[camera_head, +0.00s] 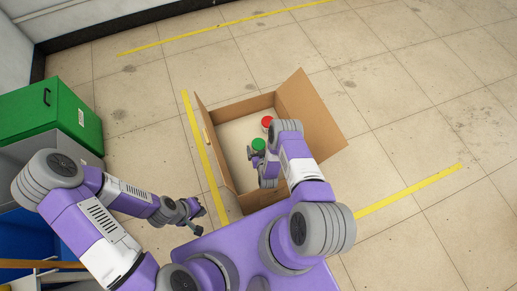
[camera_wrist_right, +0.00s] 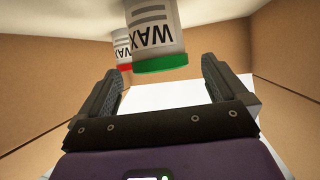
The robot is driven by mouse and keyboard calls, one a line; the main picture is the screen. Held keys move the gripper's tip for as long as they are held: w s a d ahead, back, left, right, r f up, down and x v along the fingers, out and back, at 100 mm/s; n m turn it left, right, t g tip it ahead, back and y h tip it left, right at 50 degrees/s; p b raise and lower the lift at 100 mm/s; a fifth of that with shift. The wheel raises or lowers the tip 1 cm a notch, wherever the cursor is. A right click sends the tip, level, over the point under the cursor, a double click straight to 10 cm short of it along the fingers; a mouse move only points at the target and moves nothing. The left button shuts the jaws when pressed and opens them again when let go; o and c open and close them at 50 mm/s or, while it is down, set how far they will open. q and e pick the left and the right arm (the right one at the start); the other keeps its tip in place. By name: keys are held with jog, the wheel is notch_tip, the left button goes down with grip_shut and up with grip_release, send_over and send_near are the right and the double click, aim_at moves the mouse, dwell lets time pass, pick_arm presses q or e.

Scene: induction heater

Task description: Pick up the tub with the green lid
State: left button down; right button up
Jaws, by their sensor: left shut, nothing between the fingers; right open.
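The tub with the green lid (camera_head: 258,144) stands inside an open cardboard box (camera_head: 232,110). In the right wrist view the same white tub (camera_wrist_right: 160,35), marked WAX, appears upside down, just beyond and between the fingertips. My right gripper (camera_head: 255,156) is inside the box beside this tub. Its fingers (camera_wrist_right: 161,72) are open with nothing clamped between them. My left gripper (camera_head: 195,213) is shut and empty, outside the box at its lower left. My right arm hides part of the box interior.
A tub with a red lid (camera_head: 267,122) stands near the green-lidded one; it also shows in the right wrist view (camera_wrist_right: 122,48). The box walls and raised right flap (camera_head: 312,110) surround my right gripper. Tiled floor around is clear.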

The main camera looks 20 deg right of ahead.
aim_at(259, 144)
jog(key=b+x, duration=0.2)
jog(key=x, duration=0.3)
jog(key=shift+w, duration=0.3)
jog(key=shift+c, duration=0.4)
jog(key=c, duration=1.2)
